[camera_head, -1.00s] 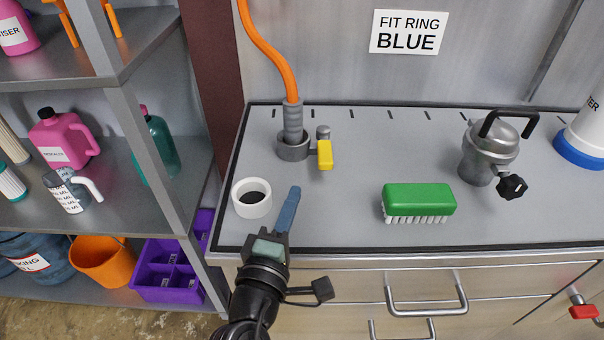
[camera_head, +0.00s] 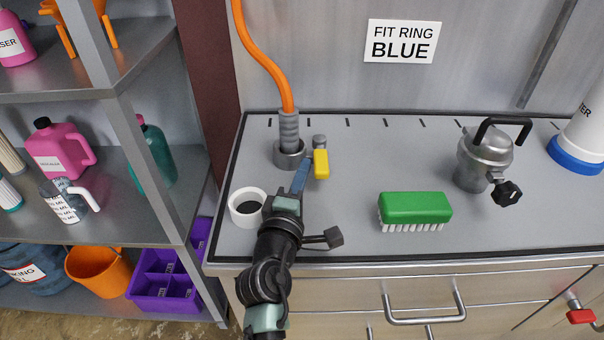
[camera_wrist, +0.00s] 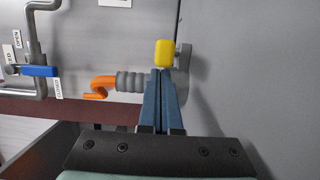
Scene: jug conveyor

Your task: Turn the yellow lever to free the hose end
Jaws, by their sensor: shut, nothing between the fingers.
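The yellow lever (camera_head: 321,164) sits on a small grey post at the right of the grey hose socket (camera_head: 289,155). The orange hose (camera_head: 265,54) ends in a ribbed grey end (camera_head: 288,127) that stands upright in the socket. My gripper (camera_head: 305,163) is shut and empty, its blue fingertips close to the left side of the lever in the head view. In the wrist view the lever (camera_wrist: 165,53) shows just beyond the fingertips (camera_wrist: 160,72). I cannot tell whether they touch it. The fingers partly cover the socket there.
A white ring-shaped cup (camera_head: 247,207) stands left of my gripper. A green brush (camera_head: 415,209) and a metal pot (camera_head: 485,158) are on the right of the counter. A shelf (camera_head: 150,205) with bottles stands at the left. The counter between lever and brush is clear.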

